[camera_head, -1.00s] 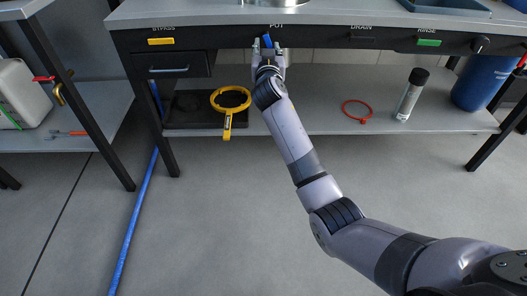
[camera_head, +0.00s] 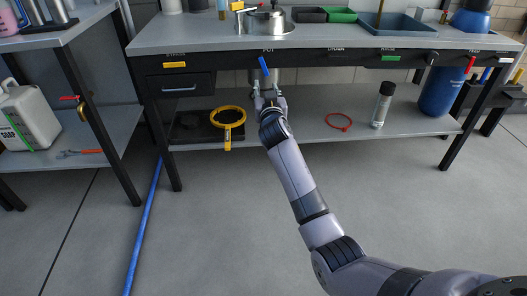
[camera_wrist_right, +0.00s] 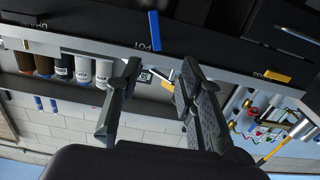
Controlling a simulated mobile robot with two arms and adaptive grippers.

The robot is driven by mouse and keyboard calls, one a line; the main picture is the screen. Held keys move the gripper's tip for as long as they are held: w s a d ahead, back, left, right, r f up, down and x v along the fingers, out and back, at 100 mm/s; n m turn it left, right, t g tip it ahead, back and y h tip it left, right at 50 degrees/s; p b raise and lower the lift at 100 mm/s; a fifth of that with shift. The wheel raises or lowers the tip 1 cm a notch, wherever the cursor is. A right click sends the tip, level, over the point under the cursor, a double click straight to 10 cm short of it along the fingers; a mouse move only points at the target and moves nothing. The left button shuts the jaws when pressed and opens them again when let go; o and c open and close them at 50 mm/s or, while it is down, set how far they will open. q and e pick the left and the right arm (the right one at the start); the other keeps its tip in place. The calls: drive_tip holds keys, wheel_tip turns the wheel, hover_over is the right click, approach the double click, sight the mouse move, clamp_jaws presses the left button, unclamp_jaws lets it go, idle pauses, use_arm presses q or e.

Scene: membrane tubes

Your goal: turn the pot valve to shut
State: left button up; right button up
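The pot valve's blue handle (camera_head: 264,66) sits on the dark front rail under the POT label and slants, its upper end to the left. It also shows in the right wrist view (camera_wrist_right: 154,32), upside down beside the POT label. My right gripper (camera_head: 269,97) is just below the handle and apart from it. In the wrist view its two fingers (camera_wrist_right: 158,98) are spread, with nothing held between them. A metal pot (camera_head: 265,22) stands on the bench top above. My left gripper is not in view.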

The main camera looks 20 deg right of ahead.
drive_tip(key=s+a+f+n+g+y+p, duration=0.1)
drive_tip(key=s+f+g+p, duration=0.1)
drive_tip(key=f, duration=0.6)
drive_tip(key=s+a+f+n+g+y+p, duration=0.1)
drive_tip(key=s+f+g+p, duration=0.1)
drive_tip(key=f+p, duration=0.3)
wheel_tip(320, 180, down, 3)
drive_tip(key=shift+s+a+f+p, duration=0.15)
drive_tip(key=shift+s+p, duration=0.25)
drive_tip(key=shift+s, duration=0.5)
